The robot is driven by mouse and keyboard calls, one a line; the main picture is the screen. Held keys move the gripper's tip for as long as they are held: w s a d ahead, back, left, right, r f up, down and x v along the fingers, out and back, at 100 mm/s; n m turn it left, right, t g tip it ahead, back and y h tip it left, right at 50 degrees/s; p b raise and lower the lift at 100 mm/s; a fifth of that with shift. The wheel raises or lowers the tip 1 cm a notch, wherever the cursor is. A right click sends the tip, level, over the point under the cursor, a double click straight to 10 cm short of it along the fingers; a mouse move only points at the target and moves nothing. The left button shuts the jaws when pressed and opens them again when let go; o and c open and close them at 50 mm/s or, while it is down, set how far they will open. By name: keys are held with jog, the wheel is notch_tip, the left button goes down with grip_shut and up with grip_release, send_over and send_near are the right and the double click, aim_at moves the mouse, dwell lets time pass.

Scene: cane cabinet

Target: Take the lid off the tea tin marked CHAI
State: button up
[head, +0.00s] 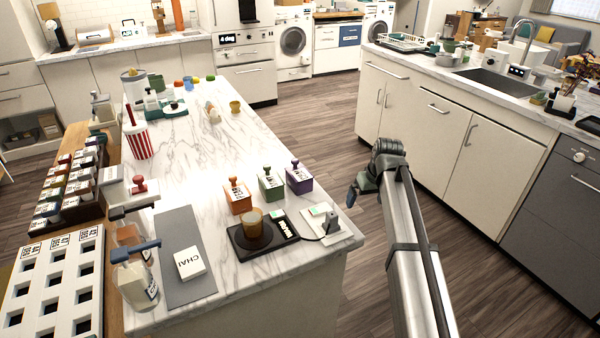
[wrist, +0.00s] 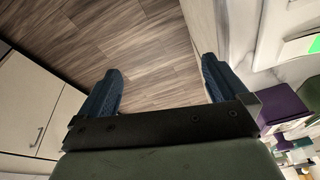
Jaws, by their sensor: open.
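Three tins with knobbed lids stand in a row on the marble counter in the head view: an orange one (head: 238,202), a green one (head: 271,187) and a purple one (head: 299,182). Each has a pale label too small to read, so I cannot tell which is marked CHAI. A white block or card reading CHAI (head: 190,262) lies on a grey mat (head: 178,232). My gripper (head: 353,194) is open and empty, right of the purple tin, beyond the counter edge. In the wrist view my gripper (wrist: 162,82) faces floor; the purple tin (wrist: 282,104) is at right.
A black scale (head: 278,240) with an amber cup (head: 252,224) stands in front of the tins, beside a white device (head: 332,228). Glass bottles (head: 137,283) and a stamp rack (head: 70,185) are at left. The wooden floor (head: 315,125) right of the counter is clear.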

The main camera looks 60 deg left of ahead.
aim_at(298, 170)
jog(key=s+a+r+n+y, duration=0.1)
jog(key=s+a+r+n, duration=0.1)
jog(key=s+a+r, duration=0.6)
jog(key=s+a+r+n+y, duration=0.1)
jog(key=s+a+r, duration=0.4)
jog(key=r, duration=0.5)
jog(key=x, duration=0.4)
jog(key=s+x, duration=0.1)
jog(key=x, duration=0.3)
jog(key=d+x, duration=0.1)
jog(key=x, duration=0.4)
jog(key=shift+s+d+f, duration=0.15)
jog(key=shift+f, duration=0.1)
jog(key=c, duration=1.1)
